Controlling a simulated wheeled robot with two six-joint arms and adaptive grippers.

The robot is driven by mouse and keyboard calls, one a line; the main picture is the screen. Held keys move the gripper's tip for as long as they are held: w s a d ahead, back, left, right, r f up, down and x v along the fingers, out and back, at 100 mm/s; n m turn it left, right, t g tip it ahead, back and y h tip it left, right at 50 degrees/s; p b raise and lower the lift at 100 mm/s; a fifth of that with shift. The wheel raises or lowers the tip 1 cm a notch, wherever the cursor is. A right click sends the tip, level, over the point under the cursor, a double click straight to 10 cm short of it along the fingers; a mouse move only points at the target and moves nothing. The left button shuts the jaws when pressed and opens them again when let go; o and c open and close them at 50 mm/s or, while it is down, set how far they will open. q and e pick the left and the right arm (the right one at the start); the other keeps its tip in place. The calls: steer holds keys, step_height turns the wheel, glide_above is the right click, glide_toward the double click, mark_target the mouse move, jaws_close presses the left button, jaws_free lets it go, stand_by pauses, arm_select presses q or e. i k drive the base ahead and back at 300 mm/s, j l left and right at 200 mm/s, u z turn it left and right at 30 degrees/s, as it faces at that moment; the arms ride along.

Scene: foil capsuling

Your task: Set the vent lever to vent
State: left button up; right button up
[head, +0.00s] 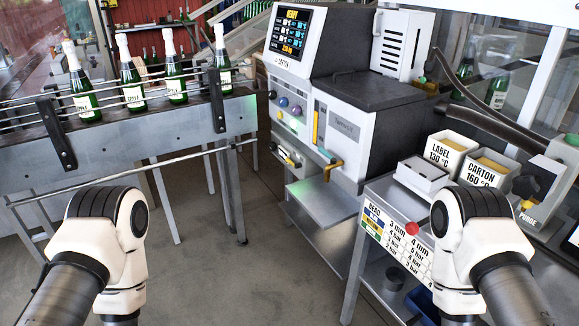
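A grey machine (352,125) with a lit screen stands in the middle of the head view. On its white front are a yellow-orange lever (332,169) at the lower right and a small teal handle (325,153) just above it. A small dark-and-pale fitting (287,156) sits lower left on the same front. I cannot read which of these is the vent lever, nor its setting. My two arms reach in from the bottom left and bottom right, well short of the machine front. Neither gripper's fingers show.
A conveyor (150,130) with several foil-topped bottles runs along the left. A side bench at the right carries a label box (449,152), a carton box (489,170) and a purge unit (540,182). A bead chart (396,240) hangs on its front. Open floor (265,260) lies between.

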mark_target(299, 165)
steer(key=i+j+z, duration=0.25)
steer(key=i+j, duration=1.55)
steer(key=j, duration=0.05)
